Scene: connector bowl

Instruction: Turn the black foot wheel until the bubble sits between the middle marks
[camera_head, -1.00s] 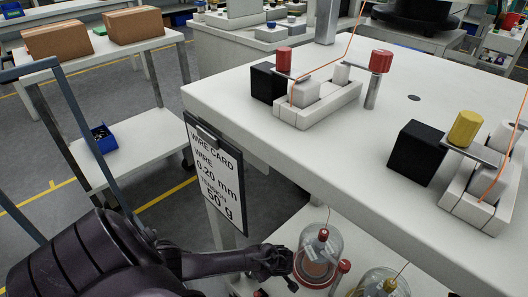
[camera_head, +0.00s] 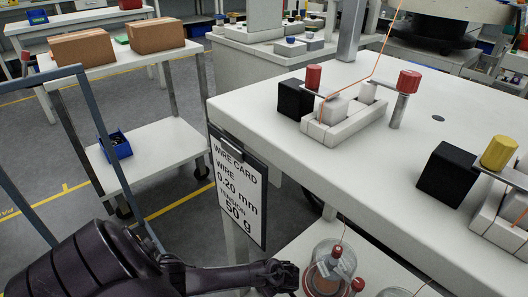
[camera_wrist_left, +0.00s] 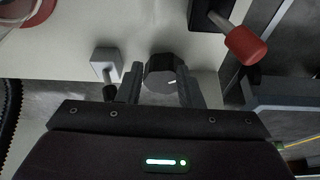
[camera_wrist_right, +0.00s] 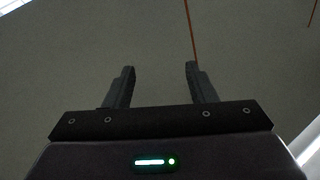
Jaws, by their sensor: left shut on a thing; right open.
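The black foot wheel (camera_wrist_left: 164,74) shows in the left wrist view as a dark faceted knob with a short white mark on its face. It sits between the fingers of my left gripper (camera_wrist_left: 162,87), which is shut on it. In the head view my left gripper (camera_head: 286,277) is low, beside the glass dome under the table top, and the wheel cannot be made out there. The bubble and its marks are not visible in any view. My right gripper (camera_wrist_right: 160,75) is open and empty in the right wrist view.
A red-ended lever (camera_wrist_left: 246,46) is right of the wheel, and a small white block (camera_wrist_left: 105,63) with a rod is left of it. A glass dome (camera_head: 329,270) stands close to my left gripper. The wire card (camera_head: 238,190) hangs from the table edge (camera_head: 290,165).

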